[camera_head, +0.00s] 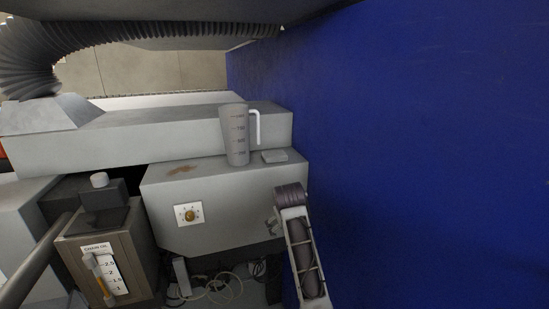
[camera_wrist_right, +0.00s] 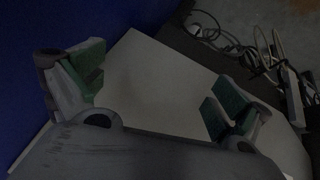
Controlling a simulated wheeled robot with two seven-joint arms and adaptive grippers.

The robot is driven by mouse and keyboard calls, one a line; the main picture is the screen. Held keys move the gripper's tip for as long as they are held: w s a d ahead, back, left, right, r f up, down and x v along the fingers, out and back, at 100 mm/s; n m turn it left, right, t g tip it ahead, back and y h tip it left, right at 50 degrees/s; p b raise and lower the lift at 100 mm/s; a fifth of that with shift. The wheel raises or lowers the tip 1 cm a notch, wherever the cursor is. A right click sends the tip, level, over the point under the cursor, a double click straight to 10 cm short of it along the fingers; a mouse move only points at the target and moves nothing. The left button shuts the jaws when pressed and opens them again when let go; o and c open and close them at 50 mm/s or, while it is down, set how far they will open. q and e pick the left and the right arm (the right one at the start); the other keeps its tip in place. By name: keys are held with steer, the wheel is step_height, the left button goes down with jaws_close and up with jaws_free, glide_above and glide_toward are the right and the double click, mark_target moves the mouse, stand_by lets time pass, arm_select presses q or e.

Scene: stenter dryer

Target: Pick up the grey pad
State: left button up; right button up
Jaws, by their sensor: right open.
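The grey pad (camera_head: 275,156) is a small flat light-grey block on the top of the grey machine housing (camera_head: 225,205), just right of the measuring jug. My right arm comes up from the bottom right; its gripper (camera_head: 273,224) is mostly hidden behind the arm, in front of the housing's right side and below the pad. In the right wrist view the gripper (camera_wrist_right: 155,85) is open, with green-padded fingers wide apart and nothing between them. A plain grey housing face (camera_wrist_right: 155,80) fills the space beyond. I cannot make out the pad there. My left gripper is not in view.
A grey measuring jug (camera_head: 236,135) with a white handle stands close left of the pad. A blue wall (camera_head: 400,150) rises on the right. A ribbed hose (camera_head: 150,30) hangs above.

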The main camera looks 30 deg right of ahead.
steer(key=shift+m+y, duration=0.3)
steer(key=shift+m, duration=0.5)
steer(key=w+d+r, duration=0.1)
steer(key=w+r, duration=0.1)
steer(key=r, duration=0.3)
steer(key=w+d+r, duration=0.1)
steer(key=w+r, duration=0.1)
steer(key=r, duration=0.3)
steer(key=w+d+r, duration=0.2)
steer(key=w+r, duration=0.1)
steer(key=r, duration=0.2)
steer(key=shift+w+d, duration=0.1)
step_height(320, 180, up, 16)
steer(key=w+a+t+y, duration=0.1)
steer(key=w+y, duration=0.1)
steer(key=shift+w+a, duration=0.15)
steer(key=shift+w, duration=0.2)
steer(key=shift+n, duration=0.3)
steer(key=p, duration=0.2)
glide_toward(274, 153)
steer(key=shift+a+x, duration=0.2)
steer(key=shift+x, duration=1.55)
steer(key=shift+s+f, duration=0.1)
steer(key=shift+s, duration=0.1)
steer(key=shift+p+x, duration=0.5)
steer(key=shift+x, duration=0.65)
steer(key=shift+p+x, duration=0.4)
steer(key=shift+x, duration=1.1)
steer(key=shift+d, duration=0.15)
steer(key=shift+c, duration=0.3)
